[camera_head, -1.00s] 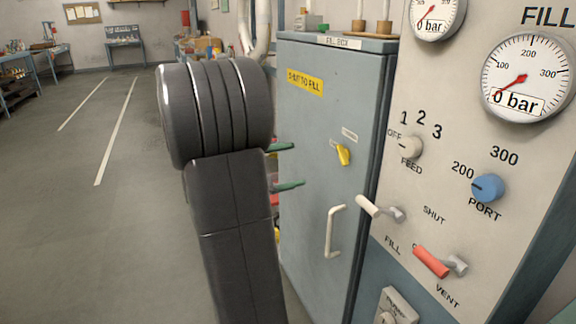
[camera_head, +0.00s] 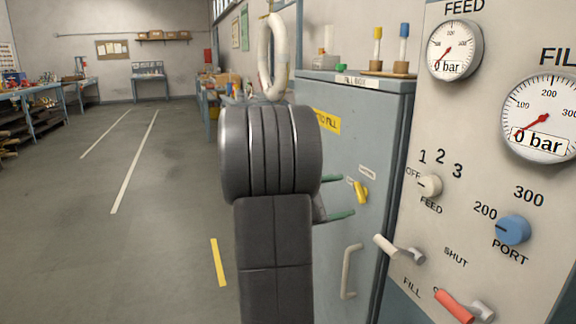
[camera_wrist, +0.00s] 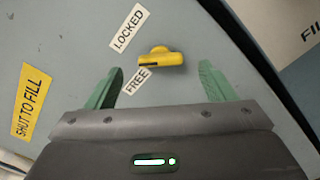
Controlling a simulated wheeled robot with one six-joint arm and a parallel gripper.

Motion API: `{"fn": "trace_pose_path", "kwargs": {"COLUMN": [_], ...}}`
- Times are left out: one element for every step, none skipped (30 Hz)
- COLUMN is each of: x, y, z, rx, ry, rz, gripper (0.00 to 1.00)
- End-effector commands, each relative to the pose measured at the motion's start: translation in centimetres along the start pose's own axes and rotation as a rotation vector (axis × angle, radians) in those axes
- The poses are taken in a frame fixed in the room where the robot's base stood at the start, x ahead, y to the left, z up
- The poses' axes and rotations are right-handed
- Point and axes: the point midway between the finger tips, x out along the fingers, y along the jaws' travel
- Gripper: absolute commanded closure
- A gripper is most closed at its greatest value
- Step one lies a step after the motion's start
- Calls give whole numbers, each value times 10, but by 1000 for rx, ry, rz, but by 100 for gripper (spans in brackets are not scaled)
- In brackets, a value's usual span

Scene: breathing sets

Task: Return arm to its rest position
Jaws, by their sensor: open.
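My gripper (camera_wrist: 158,88) shows in the wrist view with its two green fingers spread apart and nothing between them. It faces the grey-blue door of the fill box (camera_wrist: 190,30). A yellow latch handle (camera_wrist: 161,57) on that door lies just beyond the fingertips, apart from them, between the LOCKED and FREE labels. In the head view my gripper (camera_head: 338,197) shows its green fingers beside the fill box (camera_head: 364,225), left of the yellow latch handle (camera_head: 361,191). My dark arm hides part of the box front. The box door looks closed.
Right of the box stands a control panel (camera_head: 470,190) with gauges, a blue port knob (camera_head: 513,230), a white lever (camera_head: 388,245) and a red lever (camera_head: 455,306). A white door handle (camera_head: 349,272) sticks out low on the box. The floor (camera_head: 150,250) to the left is open.

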Motion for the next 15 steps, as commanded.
{"fn": "trace_pose_path", "kwargs": {"x": [9, 14, 19, 23, 27, 31, 35, 37, 40, 42, 44, 46, 47, 47, 48], "y": [-1, -1, -1, -1, -1, -1, -1, 0, 0, 0, 0, 0, 0, 0, 0], "z": [0, 0, 0, 0, 0, 0, 0, 0, 0, 0, 0, 0, 0, 0, 0], "rx": [0, 0, -1, -1, -1, -1, -1, -1, 0, 0, -1, -1, -1, -1, -1], "ry": [-2, -3, -2, -2, -2, -2, -2, -1, -1, -1, -1, -1, -1, 0, 0], "rz": [-3, -3, -2, -3, -3, -2, -1, -1, -1, -1, -1, -1, 0, 0, 0], "gripper": [24, 24, 24, 24, 24, 24, 24, 24, 24, 24, 24, 24, 24, 24, 24]}}
